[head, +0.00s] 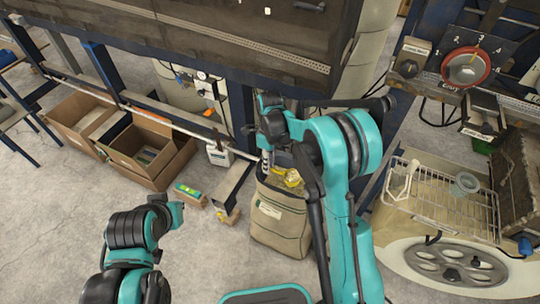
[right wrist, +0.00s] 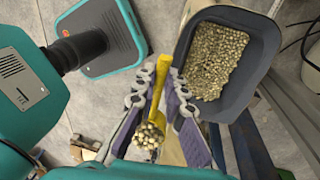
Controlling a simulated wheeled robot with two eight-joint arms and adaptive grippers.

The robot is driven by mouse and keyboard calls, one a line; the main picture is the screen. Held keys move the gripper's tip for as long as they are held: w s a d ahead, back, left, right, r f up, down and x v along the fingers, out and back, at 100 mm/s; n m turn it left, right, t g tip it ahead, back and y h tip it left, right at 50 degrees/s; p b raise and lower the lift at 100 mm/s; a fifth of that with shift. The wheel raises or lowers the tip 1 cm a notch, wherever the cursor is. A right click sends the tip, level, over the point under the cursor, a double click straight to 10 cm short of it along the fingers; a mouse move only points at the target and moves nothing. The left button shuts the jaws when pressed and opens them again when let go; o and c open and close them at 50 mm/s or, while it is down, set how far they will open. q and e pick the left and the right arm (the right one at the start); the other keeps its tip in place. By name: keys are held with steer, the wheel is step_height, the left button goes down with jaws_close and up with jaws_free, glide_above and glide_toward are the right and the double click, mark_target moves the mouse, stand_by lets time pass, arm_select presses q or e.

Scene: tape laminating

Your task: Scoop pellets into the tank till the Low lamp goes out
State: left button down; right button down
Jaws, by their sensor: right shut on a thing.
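My right gripper (head: 266,163) is over the top of a beige sack (head: 280,226). It is shut on a yellow scoop (head: 291,178). In the right wrist view the gripper (right wrist: 161,78) grips the scoop's handle (right wrist: 156,58), and pale pellets (right wrist: 150,138) lie in the bowl. A grey-rimmed opening (right wrist: 185,70) holding many pellets (right wrist: 218,60) is beside the scoop in that view; I cannot tell whether it is the sack's mouth. My left gripper is outside the frames. I cannot identify the tank for certain or make out the Low lamp.
Cardboard boxes (head: 165,180) stand on the floor at left. A large dark machine housing (head: 230,40) spans the top. A wire basket (head: 440,195) and a red dial (head: 466,68) are at right. Open floor (head: 215,260) lies left of the sack.

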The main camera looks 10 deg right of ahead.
steer(key=s+a+r+p, duration=0.2)
steer(key=s+r, duration=0.2)
steer(key=s, duration=0.5)
steer(key=s+a+r+p, duration=0.2)
steer(key=s+r, duration=0.2)
steer(key=s, duration=0.4)
steer(key=s+d+r+p, duration=0.6)
steer(key=s+d+r, duration=0.3)
steer(key=d, duration=1.1)
steer(key=s+d+r+p, duration=0.6)
steer(key=s+d+r, duration=0.2)
steer(key=s+d, duration=1)
steer(key=s+d+r+p, duration=0.6)
steer(key=s+d+r, duration=0.3)
steer(key=d, duration=1.5)
steer(key=s, duration=0.4)
steer(key=shift+s+d+r, duration=0.2)
steer(key=shift+s+r, duration=0.1)
steer(key=shift+s, duration=0.1)
